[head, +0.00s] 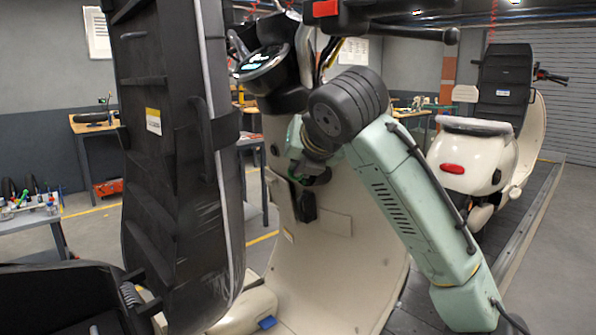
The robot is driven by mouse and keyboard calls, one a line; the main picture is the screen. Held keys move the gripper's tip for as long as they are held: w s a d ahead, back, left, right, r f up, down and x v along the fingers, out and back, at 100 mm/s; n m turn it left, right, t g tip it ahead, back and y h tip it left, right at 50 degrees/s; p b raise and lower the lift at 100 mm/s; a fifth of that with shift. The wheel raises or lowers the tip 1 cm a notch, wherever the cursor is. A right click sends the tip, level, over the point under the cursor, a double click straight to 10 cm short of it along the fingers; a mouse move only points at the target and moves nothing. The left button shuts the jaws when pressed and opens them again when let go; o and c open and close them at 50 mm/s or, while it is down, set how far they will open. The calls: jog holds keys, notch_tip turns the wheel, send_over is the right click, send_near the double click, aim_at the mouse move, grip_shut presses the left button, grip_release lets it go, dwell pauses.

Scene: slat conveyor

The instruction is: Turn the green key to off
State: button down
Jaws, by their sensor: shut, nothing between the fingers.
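My mint-green arm reaches up from the lower right and bends back toward the cream scooter's front panel (330,262). My gripper (297,169) is at the panel's upper part, small, dark and partly hidden by my wrist; it is shut and appears empty. A small dark green patch (323,177) shows right beside the gripper and may be the green key, but its shape and turn angle cannot be made out. I cannot tell whether the fingers touch it.
A raised black seat (165,150) stands close on the left. The handlebar (385,22) and a lit display (262,62) are above. A second cream scooter (470,165) stands behind on the right. A workbench (95,123) is at the back left.

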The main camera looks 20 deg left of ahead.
jog(key=shift+a+f+g, duration=0.25)
jog(key=shift+f+g, duration=0.05)
jog(key=shift+f, duration=0.35)
jog(key=v, duration=0.9)
jog(key=shift+w+r+p, duration=0.3)
jog(key=shift+w+r, duration=0.05)
dwell(0.6)
